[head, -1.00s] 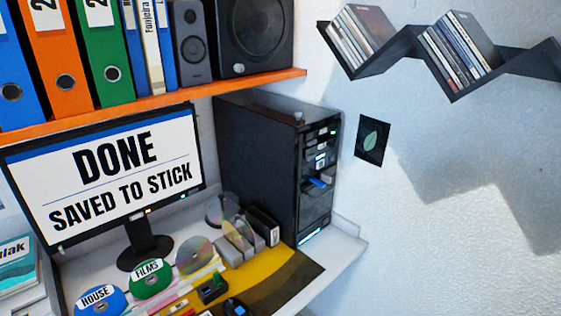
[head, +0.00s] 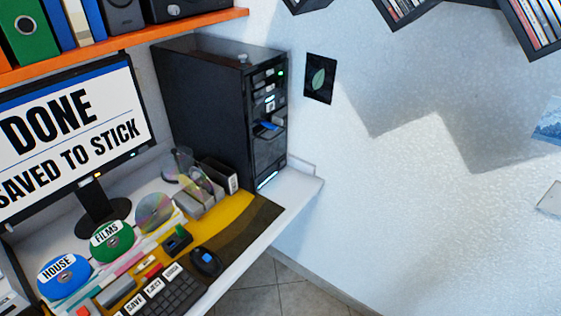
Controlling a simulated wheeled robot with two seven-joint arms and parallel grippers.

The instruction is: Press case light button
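The black computer case (head: 205,105) stands upright at the back right of the desk, its narrow front facing right. A small green light (head: 281,73) glows near the top of that front. Below it are pale lit parts (head: 270,103) and a blue piece (head: 268,127) sticking out. A white-blue lit strip (head: 267,180) is at the bottom of the front. A small grey knob (head: 242,59) sits on top of the case. I cannot tell which part is the case light button. Neither of my grippers is in view.
The monitor (head: 75,135) reads "DONE SAVED TO STICK". Discs, a disc rack (head: 200,193), a mouse (head: 207,262) and a keyboard (head: 165,295) crowd the desk. An orange shelf (head: 120,47) hangs above. Bare tiled floor (head: 265,285) lies right of the desk.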

